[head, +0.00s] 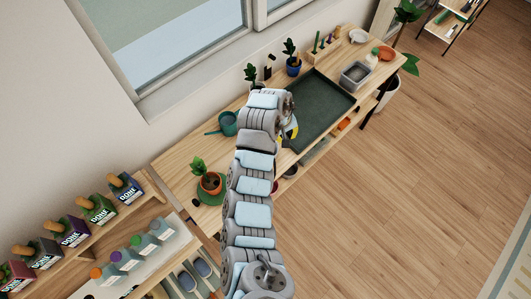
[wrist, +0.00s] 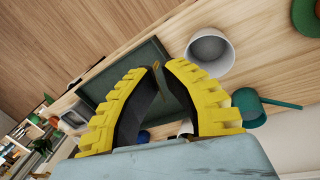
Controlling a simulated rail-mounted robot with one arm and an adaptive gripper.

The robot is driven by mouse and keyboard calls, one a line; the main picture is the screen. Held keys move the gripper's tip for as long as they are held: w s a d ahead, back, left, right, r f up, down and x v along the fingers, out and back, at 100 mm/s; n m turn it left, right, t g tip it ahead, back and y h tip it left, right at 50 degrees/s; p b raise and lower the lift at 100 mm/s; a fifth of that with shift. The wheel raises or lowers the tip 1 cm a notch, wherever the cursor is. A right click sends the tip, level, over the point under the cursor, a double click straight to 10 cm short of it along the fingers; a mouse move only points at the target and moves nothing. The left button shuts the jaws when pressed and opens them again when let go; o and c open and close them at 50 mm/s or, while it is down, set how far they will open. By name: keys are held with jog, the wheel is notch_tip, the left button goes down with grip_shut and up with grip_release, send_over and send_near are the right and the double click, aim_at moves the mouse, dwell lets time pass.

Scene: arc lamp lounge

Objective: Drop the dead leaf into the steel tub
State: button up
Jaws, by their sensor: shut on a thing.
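My gripper (wrist: 161,68) has yellow ribbed fingers with dark inner pads, and its tips are together. A thin, dark olive-brown sliver, which looks like the dead leaf (wrist: 174,88), shows between the pads; most of it is hidden. In the head view my gripper (head: 290,131) is partly hidden by my arm, over the near-left end of the dark green tray. The steel tub (head: 355,74) is a grey rectangular container on the bench beyond the tray's far right end. It appears small at the left of the wrist view (wrist: 72,120), apart from my gripper.
The shallow green tray (head: 322,105) lies between my gripper and the tub. A teal watering can (head: 228,123), a potted plant (head: 210,183) and a blue pot (head: 293,67) stand on the bench. A pale grey bowl (wrist: 210,50) is close by. A terracotta pot (head: 386,53) is near the tub.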

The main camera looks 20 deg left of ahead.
jog(key=w+a+f+n+b, duration=0.1)
jog(key=a+f+n+b, duration=0.1)
jog(key=a+f, duration=0.2)
jog(key=w+a+f+n+y+b, duration=0.1)
jog(key=a+f+n+b, duration=0.1)
jog(key=f, duration=0.8)
jog(key=shift+w+a+f+n+t, duration=0.2)
jog(key=shift+w+a+n+t, duration=0.15)
jog(key=shift+a, duration=0.5)
jog(key=shift+f+b, duration=0.1)
jog(key=shift+b, duration=0.2)
notch_tip(320, 180, down, 6)
jog(key=b, duration=0.5)
jog(key=o, duration=0.7)
jog(key=shift+w+r, duration=0.1)
jog(key=shift+r, duration=0.2)
